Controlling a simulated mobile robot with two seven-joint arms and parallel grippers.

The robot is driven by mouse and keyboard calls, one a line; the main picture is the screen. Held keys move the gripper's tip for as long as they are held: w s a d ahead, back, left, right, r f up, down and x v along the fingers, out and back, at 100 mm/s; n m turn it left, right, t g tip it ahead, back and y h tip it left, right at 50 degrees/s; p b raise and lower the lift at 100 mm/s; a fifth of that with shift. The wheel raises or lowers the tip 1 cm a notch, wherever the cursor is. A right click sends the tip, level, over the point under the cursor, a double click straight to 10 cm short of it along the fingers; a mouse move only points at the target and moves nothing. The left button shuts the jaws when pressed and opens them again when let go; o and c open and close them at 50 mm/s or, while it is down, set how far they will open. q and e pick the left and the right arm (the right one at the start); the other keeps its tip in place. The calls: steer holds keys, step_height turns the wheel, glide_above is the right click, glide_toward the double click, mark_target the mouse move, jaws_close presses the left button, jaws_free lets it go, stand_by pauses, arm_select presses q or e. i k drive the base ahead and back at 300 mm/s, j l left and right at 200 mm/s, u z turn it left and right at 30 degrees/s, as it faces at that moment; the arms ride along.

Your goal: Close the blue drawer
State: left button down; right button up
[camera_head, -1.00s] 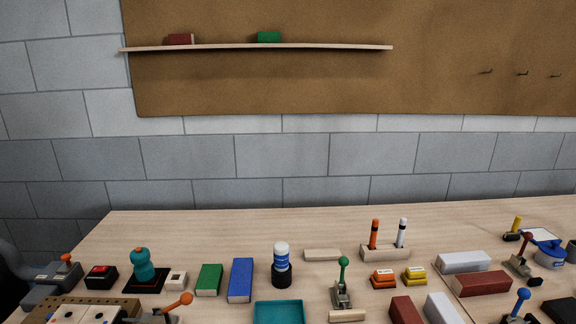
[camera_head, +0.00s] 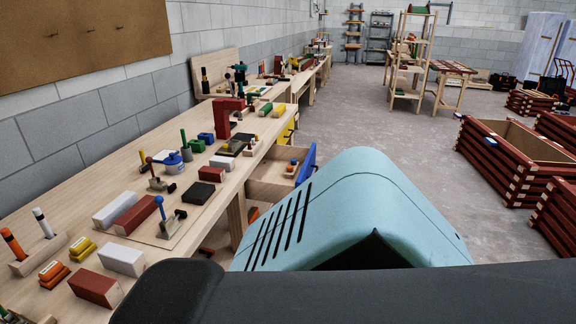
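The blue drawer (camera_head: 306,164) is pulled out from under the long workbench, right of the picture's middle. Its blue front faces right, away from the bench, and its wooden inside is partly visible. A small object with orange and blue parts lies in it. A large pale-blue and black part of my own body fills the lower middle and right and covers the floor in front of the drawer. Neither of my grippers shows.
The workbench top (camera_head: 140,183) runs into the distance, bearing blocks, levers and markers. A yellow drawer front (camera_head: 287,131) lies just beyond the blue one. Brown slatted crates (camera_head: 510,165) stand at the right. Grey floor (camera_head: 400,130) between them and the bench is clear.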

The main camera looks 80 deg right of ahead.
mark_target(267, 167)
steer(key=k+j+z, duration=0.15)
steer(key=z, duration=2.5)
steer(key=i+l+u, duration=0.15)
steer(key=i, duration=0.4)
steer(key=i+l+u, duration=0.15)
steer(key=i+l, duration=0.15)
steer(key=i, duration=0.25)
steer(key=i+l+u, duration=0.2)
steer(key=i+l, duration=0.15)
steer(key=i, duration=0.2)
steer(key=i+l+u, duration=0.15)
steer(key=i+l, duration=0.25)
steer(key=i, duration=0.1)
